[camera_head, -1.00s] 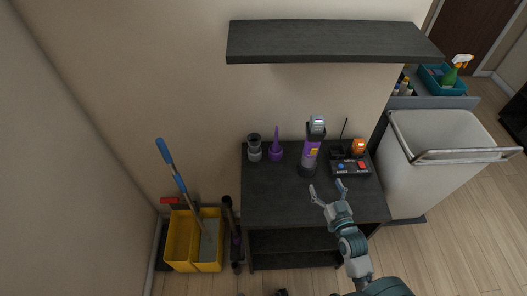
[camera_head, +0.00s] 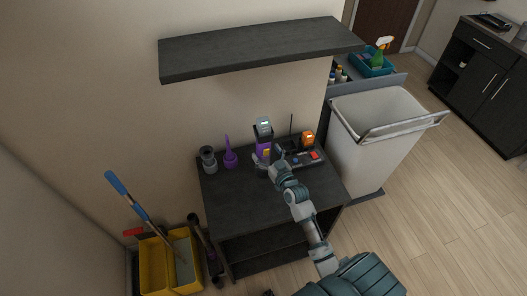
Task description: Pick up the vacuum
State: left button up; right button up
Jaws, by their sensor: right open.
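The vacuum (camera_head: 264,129) is a purple and dark handheld unit with a grey top. It stands upright on the dark table (camera_head: 240,206), near the wall. My right gripper (camera_head: 268,157) is open at the vacuum's lower body, and its fingers and wrist hide part of it. I cannot tell whether the fingers touch it. My left gripper is not in view.
A grey and black attachment (camera_head: 208,159) and a purple brush (camera_head: 230,158) stand left of the vacuum. A charging tray (camera_head: 306,158) with an orange device (camera_head: 308,138) lies right. A dark shelf (camera_head: 260,50) overhangs behind. A white bin (camera_head: 375,130) stands right; yellow buckets (camera_head: 154,268) stand left.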

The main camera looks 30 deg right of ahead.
jog(key=w, duration=0.3)
jog(key=shift+d+f, duration=0.15)
jog(key=shift+s, duration=0.15)
jog(key=c, duration=1.5)
jog(key=shift+r, duration=0.2)
jog(key=shift+c, duration=0.7)
